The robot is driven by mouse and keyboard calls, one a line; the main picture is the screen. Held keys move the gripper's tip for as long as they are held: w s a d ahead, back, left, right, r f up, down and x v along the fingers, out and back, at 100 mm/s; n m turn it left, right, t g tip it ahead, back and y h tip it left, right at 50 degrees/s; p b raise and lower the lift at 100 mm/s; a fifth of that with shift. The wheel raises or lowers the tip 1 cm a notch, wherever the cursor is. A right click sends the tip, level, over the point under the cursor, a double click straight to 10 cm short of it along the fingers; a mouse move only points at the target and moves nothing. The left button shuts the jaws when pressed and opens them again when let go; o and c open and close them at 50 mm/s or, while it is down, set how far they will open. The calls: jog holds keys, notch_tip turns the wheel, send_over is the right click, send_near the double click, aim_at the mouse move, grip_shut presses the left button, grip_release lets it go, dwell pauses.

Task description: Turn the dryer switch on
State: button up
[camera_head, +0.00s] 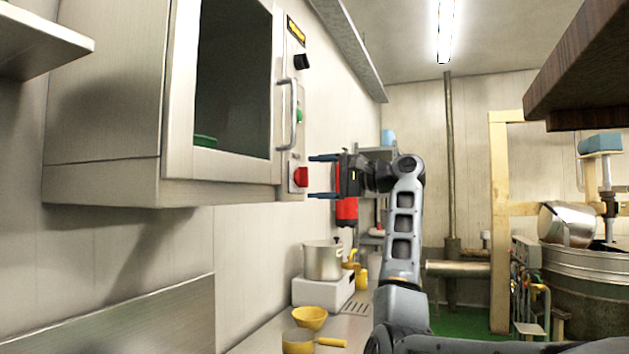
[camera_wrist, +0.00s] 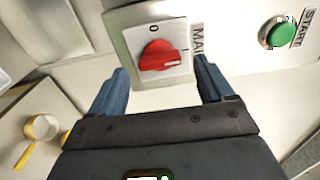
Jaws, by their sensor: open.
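The dryer (camera_head: 110,120) is a metal wall cabinet with a dark window at the left in the head view. Its red rotary switch (camera_head: 299,177) sits low on the front's right strip; it also shows in the wrist view (camera_wrist: 158,56) on a plate marked 0 and I. The knob's white mark points right, toward the I side. My gripper (camera_head: 312,176) is open, its two blue fingers reaching toward the switch. In the wrist view the fingers (camera_wrist: 162,84) stand left and right of the knob, with nothing between them; I cannot tell whether they touch it.
A green START button (camera_wrist: 278,33) is right of the switch in the wrist view. A door handle (camera_head: 287,112) and a black knob (camera_head: 301,62) are above the switch. Below stand a pot (camera_head: 322,262) and yellow bowls (camera_head: 310,318) on the counter.

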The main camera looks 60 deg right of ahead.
jog(key=s+b, duration=0.1)
jog(key=s, duration=0.5)
jog(key=shift+s+d, duration=0.15)
jog(key=shift+d, duration=0.1)
jog(key=shift+f, duration=0.1)
